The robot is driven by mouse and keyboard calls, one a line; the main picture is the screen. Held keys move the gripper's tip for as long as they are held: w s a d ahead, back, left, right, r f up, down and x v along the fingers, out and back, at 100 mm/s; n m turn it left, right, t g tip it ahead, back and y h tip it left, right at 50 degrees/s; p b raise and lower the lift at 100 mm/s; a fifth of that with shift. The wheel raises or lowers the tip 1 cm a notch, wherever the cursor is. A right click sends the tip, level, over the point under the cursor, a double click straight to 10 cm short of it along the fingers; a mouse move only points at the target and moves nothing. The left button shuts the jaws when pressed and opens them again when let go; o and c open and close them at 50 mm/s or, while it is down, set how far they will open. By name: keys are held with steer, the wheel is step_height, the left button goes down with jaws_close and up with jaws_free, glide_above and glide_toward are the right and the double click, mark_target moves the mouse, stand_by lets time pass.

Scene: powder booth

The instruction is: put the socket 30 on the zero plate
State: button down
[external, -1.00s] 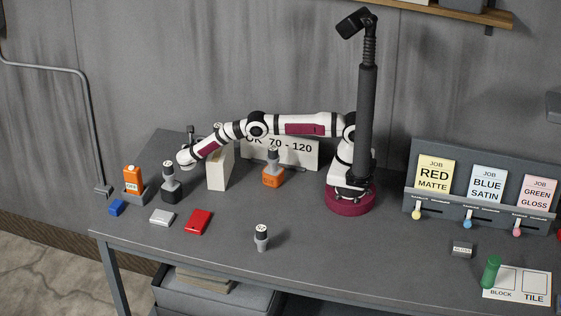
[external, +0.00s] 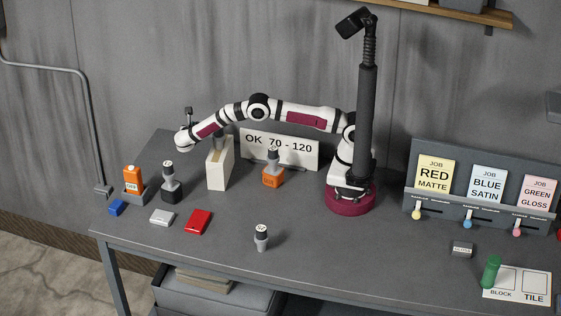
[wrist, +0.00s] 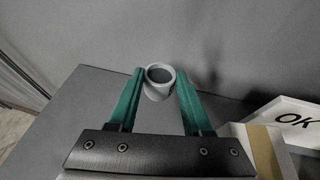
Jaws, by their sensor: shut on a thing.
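My gripper (wrist: 160,95) shows two teal fingers in the wrist view, shut on a round grey socket (wrist: 158,91) with a dark, hollow-looking end. No number is readable on it. The external view shows the white wrist end of my arm above the table's back left part, left of the white box; the fingers and held piece are hidden or too small there. No plate is readably marked zero. A silver-grey flat block (external: 162,217) and a red one (external: 198,222) lie at the front left; I cannot tell whether either is the zero plate.
Label-topped pieces stand on a black base (external: 171,193), on an orange base (external: 273,177) and alone (external: 261,238). A white box (external: 217,168) stands before the OK 70-120 sign (external: 295,150). The front middle table is mostly clear.

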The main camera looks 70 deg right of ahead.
step_height(320, 180, up, 3)
step_height(320, 180, up, 7)
steer(key=n+t+y, duration=0.5)
steer(key=n+t, duration=0.4)
glide_above(166, 218)
steer(key=w+d, duration=0.4)
steer(key=d, duration=0.7)
steer(key=shift+s+a, duration=0.1)
steer(key=shift+s, duration=0.1)
steer(key=s+a+n+t+y, duration=0.1)
steer(key=s+a+n+y, duration=0.25)
steer(key=a, duration=0.75)
steer(key=shift+m, duration=0.25)
step_height(166, 218, down, 16)
steer(key=shift+s+d+r, duration=0.1)
steer(key=shift+s+r, duration=0.05)
steer(key=shift+r, duration=0.1)
steer(key=shift+f, duration=0.15)
steer(key=shift+c, duration=1.6)
jaws_free()
